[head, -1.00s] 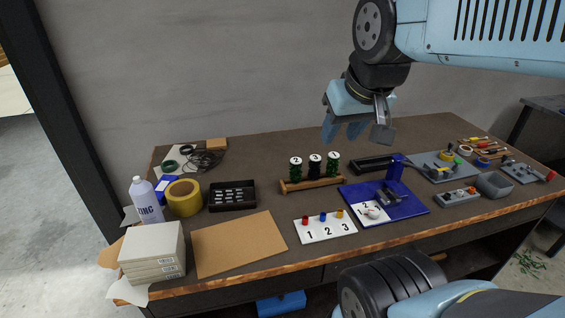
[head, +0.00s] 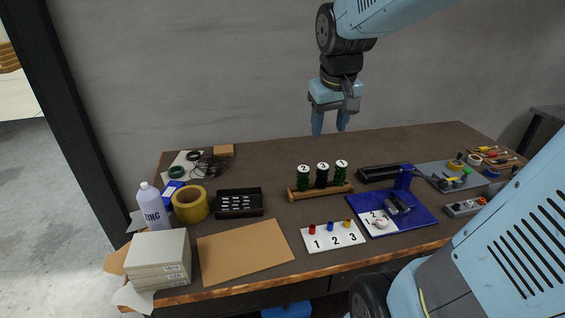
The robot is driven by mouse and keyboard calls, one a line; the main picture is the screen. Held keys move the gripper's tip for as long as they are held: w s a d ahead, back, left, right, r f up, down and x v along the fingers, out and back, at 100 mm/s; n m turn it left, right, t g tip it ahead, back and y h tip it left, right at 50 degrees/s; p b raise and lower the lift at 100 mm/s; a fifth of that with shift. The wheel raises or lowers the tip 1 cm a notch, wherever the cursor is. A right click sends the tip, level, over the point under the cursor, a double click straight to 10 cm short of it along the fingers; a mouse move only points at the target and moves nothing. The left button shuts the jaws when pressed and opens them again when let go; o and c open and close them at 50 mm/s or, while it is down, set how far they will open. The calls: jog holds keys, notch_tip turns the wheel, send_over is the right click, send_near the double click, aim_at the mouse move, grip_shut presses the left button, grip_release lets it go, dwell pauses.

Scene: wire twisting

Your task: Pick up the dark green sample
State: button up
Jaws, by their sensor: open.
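A wooden rack (head: 322,191) in the middle of the table holds three upright spools with white numbered tops. The left spool, number 2 (head: 304,181), is green. The middle spool, number 3 (head: 322,179), looks very dark, nearly black. The right spool, number 1 (head: 341,177), is green. At this size I cannot tell for certain which one is the dark green sample. My gripper (head: 330,127) is open and empty, pointing down. It appears above the rack in the picture, apart from the spools, in front of the grey wall.
A blue board (head: 420,217) with a clamp-like fixture lies right of the rack. A white card (head: 331,237) numbered 1 to 3 lies in front. A black tray (head: 238,213), yellow tape roll (head: 190,204) and white bottle (head: 152,207) stand left. Brown cardboard (head: 243,251) covers the front left.

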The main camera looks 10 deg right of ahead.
jog(key=w+f+g, duration=0.2)
jog(key=w+f, duration=0.3)
jog(key=w, duration=0.3)
jog(key=n+g, duration=0.1)
send_over(303, 178)
jog(key=w+d, duration=0.1)
jog(key=shift+y, duration=0.4)
notch_tip(303, 178, down, 8)
jog(key=shift+f, duration=0.25)
notch_tip(303, 178, down, 9)
jog(key=shift+w+r, duration=0.1)
jog(key=shift+w+a+f, duration=0.1)
jog(key=shift+f, duration=1.2)
jog(key=shift+w+a+f, duration=0.1)
jog(key=shift+f, duration=1.15)
jog(key=c, duration=0.8)
jog(key=shift+r, duration=0.1)
